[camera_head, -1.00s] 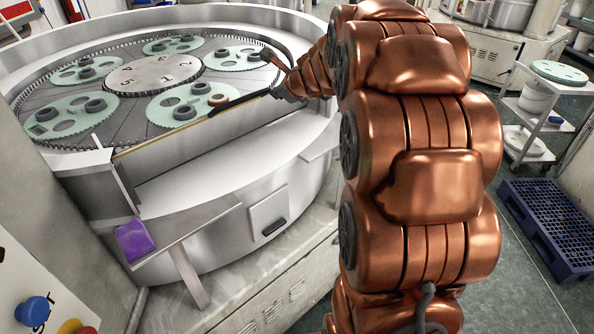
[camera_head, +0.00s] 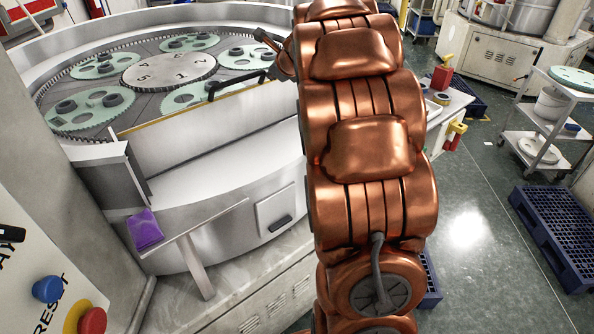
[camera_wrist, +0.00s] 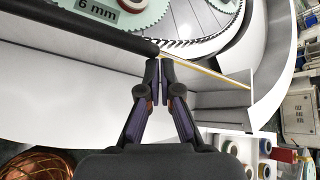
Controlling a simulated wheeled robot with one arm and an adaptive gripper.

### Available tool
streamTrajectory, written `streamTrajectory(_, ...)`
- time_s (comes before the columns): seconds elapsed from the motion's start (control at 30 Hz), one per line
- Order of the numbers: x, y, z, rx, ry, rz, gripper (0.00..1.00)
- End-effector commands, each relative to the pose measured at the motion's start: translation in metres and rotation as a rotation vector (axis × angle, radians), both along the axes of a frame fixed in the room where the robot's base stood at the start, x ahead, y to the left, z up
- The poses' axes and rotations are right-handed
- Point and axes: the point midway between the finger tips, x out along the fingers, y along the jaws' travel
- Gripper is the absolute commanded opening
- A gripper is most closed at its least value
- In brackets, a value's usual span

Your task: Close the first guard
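The guard (camera_head: 215,119) is a pale panel with a yellow top edge at the front of the round lapping machine. It stands up along the rim, in front of the toothed plates. Its black bar handle (camera_head: 240,84) runs along the top; the wrist view shows the bar (camera_wrist: 95,28) coming in from the upper left. My gripper (camera_wrist: 159,66) has its fingertips drawn together, with only a thin gap between them, at the bar's right end. I cannot tell whether they touch it, and nothing shows between them. In the head view my arm hides much of the gripper.
The machine's numbered disc (camera_head: 169,70) and green plates lie behind the guard. A purple cloth (camera_head: 145,229) lies on the front ledge. A control panel with a blue button (camera_head: 47,289) is at lower left. A trolley (camera_head: 548,128) and blue pallet (camera_head: 556,232) stand right; floor between is clear.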

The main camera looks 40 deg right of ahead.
Motion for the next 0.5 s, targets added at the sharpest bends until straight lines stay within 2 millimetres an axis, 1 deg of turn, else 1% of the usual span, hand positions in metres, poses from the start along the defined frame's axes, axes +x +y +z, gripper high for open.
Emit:
streamTrajectory(0.1,0.013,-0.006,0.006,-0.003,-0.003,-0.009,0.00)
streamTrajectory(0.2,0.023,-0.007,0.011,-0.005,-0.007,-0.010,0.00)
streamTrajectory(0.3,0.031,-0.005,0.011,-0.002,-0.005,-0.009,0.00)
streamTrajectory(0.5,0.040,-0.003,0.010,0.000,-0.001,-0.005,0.00)
